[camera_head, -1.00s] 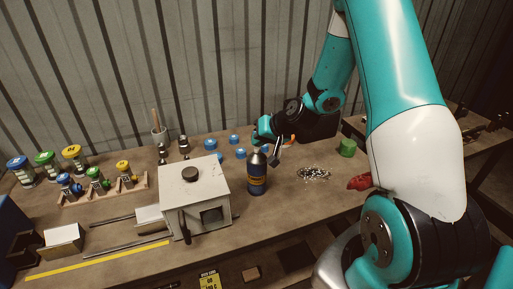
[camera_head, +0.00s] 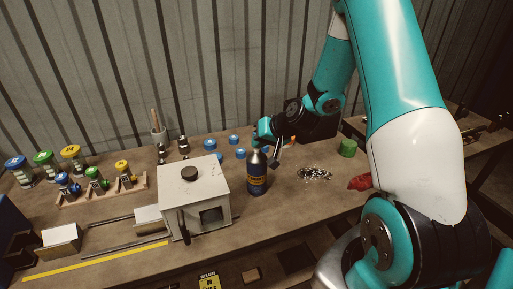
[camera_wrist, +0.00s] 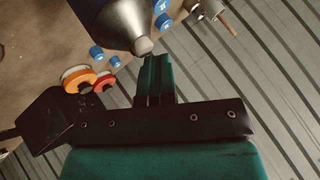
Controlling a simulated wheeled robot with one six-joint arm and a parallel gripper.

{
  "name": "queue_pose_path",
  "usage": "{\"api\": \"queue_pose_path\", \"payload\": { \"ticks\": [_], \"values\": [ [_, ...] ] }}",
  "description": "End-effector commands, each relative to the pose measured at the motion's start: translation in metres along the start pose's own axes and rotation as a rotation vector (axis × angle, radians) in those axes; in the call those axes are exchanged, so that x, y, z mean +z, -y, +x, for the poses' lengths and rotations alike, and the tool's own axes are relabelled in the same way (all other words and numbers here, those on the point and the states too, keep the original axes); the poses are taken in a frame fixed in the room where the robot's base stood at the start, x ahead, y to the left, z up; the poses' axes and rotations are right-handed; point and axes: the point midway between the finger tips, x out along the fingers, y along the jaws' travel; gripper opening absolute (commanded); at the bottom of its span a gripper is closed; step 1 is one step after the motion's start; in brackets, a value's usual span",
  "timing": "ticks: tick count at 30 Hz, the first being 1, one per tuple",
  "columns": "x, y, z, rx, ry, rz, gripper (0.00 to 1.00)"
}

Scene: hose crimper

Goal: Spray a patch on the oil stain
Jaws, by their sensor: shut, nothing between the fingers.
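A dark blue spray can (camera_head: 257,178) with an orange label band and a grey conical top stands upright on the bench, just right of the grey box. My gripper (camera_head: 260,142) is shut and empty at the can's top. In the wrist view the can (camera_wrist: 112,16) fills the upper part, its pale nozzle (camera_wrist: 144,46) close to the tips of my shut teal fingers (camera_wrist: 155,62). I cannot tell whether they touch. A dark patch with bright specks (camera_head: 314,174) lies on the bench right of the can; I cannot tell whether it is the oil stain.
The grey box (camera_head: 195,183) with a black knob stands left of the can. Several blue caps (camera_head: 235,140) lie behind. A green cylinder (camera_head: 348,148) and a red object (camera_head: 360,183) are at the right. Colour-topped jars and a wooden rack (camera_head: 100,190) stand at left.

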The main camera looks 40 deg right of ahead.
Motion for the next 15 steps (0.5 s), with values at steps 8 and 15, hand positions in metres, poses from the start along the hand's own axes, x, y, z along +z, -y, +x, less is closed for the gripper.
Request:
{"api": "queue_pose_path", "payload": {
  "ticks": [8, 15],
  "values": [
    [-0.003, 0.0036, -0.0059, 0.002, 0.003, 0.001, 0.0],
    [-0.0032, 0.0037, -0.0059, 0.001, 0.002, 0.001, 0.0]
  ]
}}
